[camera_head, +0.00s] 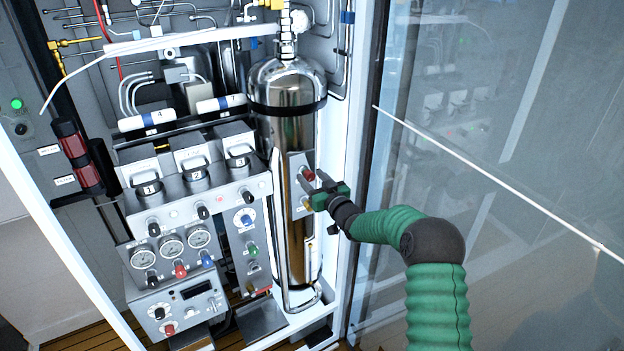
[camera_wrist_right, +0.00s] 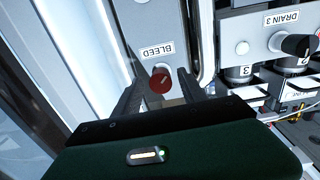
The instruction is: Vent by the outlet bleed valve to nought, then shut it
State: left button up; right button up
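The red bleed knob (camera_wrist_right: 163,81) sits under a "BLEED" label (camera_wrist_right: 157,50) in the right wrist view. In the head view the red knob (camera_head: 308,174) is on a narrow plate in front of the tall polished cylinder (camera_head: 285,110). My right gripper (camera_head: 311,190) is at this plate; in the wrist view its dark fingers (camera_wrist_right: 162,90) stand on either side of the knob, apart, with a gap visible on the right. Contact on the left side is unclear. My left gripper is not in view.
Left of the cylinder is a grey panel (camera_head: 205,206) with knobs and three round gauges (camera_head: 171,247), their needles too small to read. A glass door (camera_head: 480,130) stands to the right. A "DRAIN 3" valve (camera_wrist_right: 296,45) shows in the wrist view.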

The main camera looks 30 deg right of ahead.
jog(key=s+b, duration=0.3)
jog(key=s, duration=1.3)
jog(key=shift+s+a, duration=0.35)
dwell(0.6)
